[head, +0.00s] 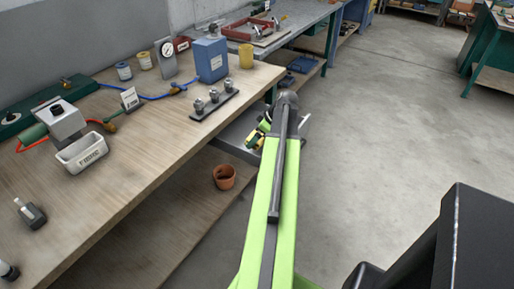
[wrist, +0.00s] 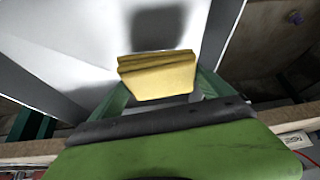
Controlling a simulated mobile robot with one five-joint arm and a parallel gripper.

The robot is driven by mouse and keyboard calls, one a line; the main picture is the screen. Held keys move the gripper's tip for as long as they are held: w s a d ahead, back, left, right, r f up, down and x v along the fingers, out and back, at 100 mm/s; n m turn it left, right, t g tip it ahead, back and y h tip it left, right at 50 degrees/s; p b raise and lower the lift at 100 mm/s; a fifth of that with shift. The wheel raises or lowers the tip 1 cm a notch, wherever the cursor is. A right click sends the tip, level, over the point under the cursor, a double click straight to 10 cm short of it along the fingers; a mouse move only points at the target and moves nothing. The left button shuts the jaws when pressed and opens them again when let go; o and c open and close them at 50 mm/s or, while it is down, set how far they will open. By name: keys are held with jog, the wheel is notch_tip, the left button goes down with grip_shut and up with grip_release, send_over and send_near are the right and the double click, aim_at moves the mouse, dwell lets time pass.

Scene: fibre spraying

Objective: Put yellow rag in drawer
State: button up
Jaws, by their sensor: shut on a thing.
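The yellow rag (wrist: 157,77) is a folded, layered pad in the wrist view. My gripper (wrist: 160,88) is shut on it, with a green finger on each side. In the head view my gripper (head: 257,136) is at the far end of my green arm, with a small bit of yellow showing at it. The drawer (head: 230,139) stands open below the bench top, a grey metal tray partly hidden by my arm. In the wrist view the pale drawer floor (wrist: 85,40) lies beyond the rag, which seems held above it, with a dark shadow on the floor.
A terracotta pot (head: 224,177) stands on the lower shelf.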

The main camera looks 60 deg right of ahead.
jog(key=shift+w+f, duration=0.1)
jog(key=shift+w, duration=0.15)
notch_tip(320, 180, down, 4)
jog(key=b, duration=0.4)
jog(key=shift+f, duration=0.2)
jog(key=shift+r, duration=0.25)
jog(key=o, duration=1.1)
jog(key=shift+f, duration=0.1)
jog(key=shift+c, duration=0.2)
